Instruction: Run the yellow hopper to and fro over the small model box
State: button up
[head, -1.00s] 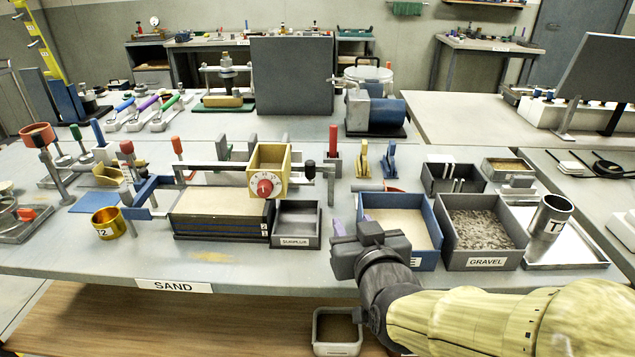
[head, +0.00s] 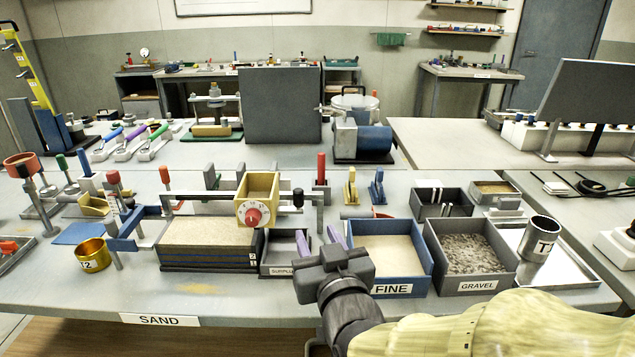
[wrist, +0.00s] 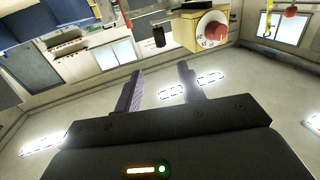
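The yellow hopper (head: 258,200) with a red knob on a white dial hangs on a dark rail above the right part of the small model box (head: 210,245), a dark layered box with a sandy top. In the wrist view the hopper (wrist: 192,30) shows at the top, beyond the fingers. My gripper (head: 318,240) is in front of the surplus tray, to the right of and nearer than the hopper. Its two purple fingers are apart with nothing between them, also in the wrist view (wrist: 160,92).
The grey surplus tray (head: 282,271) is partly hidden behind my gripper. The blue fine-sand bin (head: 393,290) and grey gravel bin (head: 477,286) stand to the right. A brass T2 cup (head: 93,256) stands at left. The table front left of my gripper is fairly clear.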

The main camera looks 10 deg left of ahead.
aim_at(299, 197)
jog(key=p+x, duration=1.5)
jog(key=p, duration=0.1)
jog(key=shift+a+p, duration=0.2)
jog(key=shift+p, duration=0.1)
dwell(0.4)
grip_shut()
